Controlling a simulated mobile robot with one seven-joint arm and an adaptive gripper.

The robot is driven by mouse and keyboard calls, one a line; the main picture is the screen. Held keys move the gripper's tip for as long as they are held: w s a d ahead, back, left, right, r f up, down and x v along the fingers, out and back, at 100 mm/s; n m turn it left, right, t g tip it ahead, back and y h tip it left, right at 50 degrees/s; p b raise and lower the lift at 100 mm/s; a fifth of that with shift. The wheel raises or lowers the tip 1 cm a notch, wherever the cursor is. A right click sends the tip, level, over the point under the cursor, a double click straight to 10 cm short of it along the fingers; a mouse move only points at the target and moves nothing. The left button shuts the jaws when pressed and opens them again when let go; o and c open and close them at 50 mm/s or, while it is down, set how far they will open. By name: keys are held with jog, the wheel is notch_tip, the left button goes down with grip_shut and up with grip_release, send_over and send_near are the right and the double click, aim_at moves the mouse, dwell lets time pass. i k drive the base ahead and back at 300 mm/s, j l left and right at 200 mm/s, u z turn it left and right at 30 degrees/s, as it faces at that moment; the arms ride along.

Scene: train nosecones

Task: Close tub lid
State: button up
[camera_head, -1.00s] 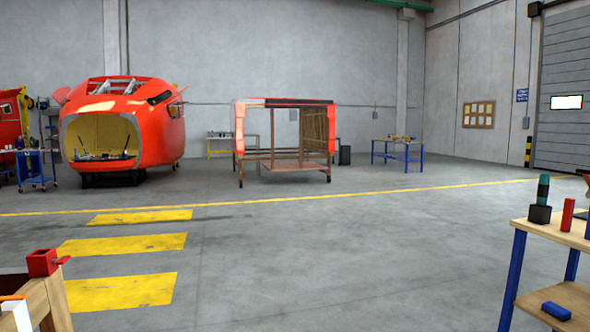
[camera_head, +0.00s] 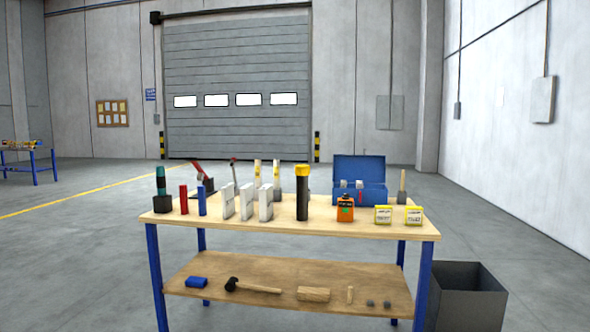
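A blue tub (camera_head: 358,195) with its lid (camera_head: 359,169) raised stands at the back right of the workbench's wooden top (camera_head: 275,216). The lid leans up at the tub's rear edge, and small items, some whitish and one red, show inside the tub. My gripper is not in view, so I cannot tell what state it is in.
On the bench top are a black-and-yellow torch (camera_head: 302,193), white boxes (camera_head: 247,202), an orange bottle (camera_head: 345,208) and yellow-white boxes (camera_head: 383,215). A hammer (camera_head: 250,287) lies on the lower shelf. A dark bin (camera_head: 467,296) stands at right. The floor at left is open.

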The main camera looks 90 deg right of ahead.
aim_at(352, 168)
jog(key=z, duration=1.6)
jog(key=l+z, duration=0.45)
jog(key=i+l+z, duration=0.1)
jog(key=l+z, duration=0.4)
jog(key=i+l+z, duration=0.25)
jog(key=l+z, duration=0.25)
jog(key=i+l+z, duration=0.3)
jog(key=l+z, duration=0.15)
jog(key=i+l+z, duration=0.3)
jog(key=z, duration=0.2)
jog(key=i+l+z, duration=0.1)
jog(key=i+z, duration=0.8)
jog(key=i, duration=1)
jog(key=i+u, duration=0.35)
jog(key=i, duration=0.3)
jog(key=i+l+u, duration=0.15)
jog(key=i+u, duration=0.15)
jog(key=i, duration=0.35)
jog(key=i+j+u, duration=0.1)
jog(key=i+u, duration=0.35)
jog(key=i, duration=0.15)
jog(key=i+l+u, duration=0.1)
jog(key=i+u, duration=0.35)
jog(key=i, duration=0.15)
jog(key=i+u, duration=0.35)
jog(key=i, duration=0.3)
jog(key=i+l+u, duration=0.15)
jog(key=i+u, duration=0.25)
jog(key=i, duration=0.2)
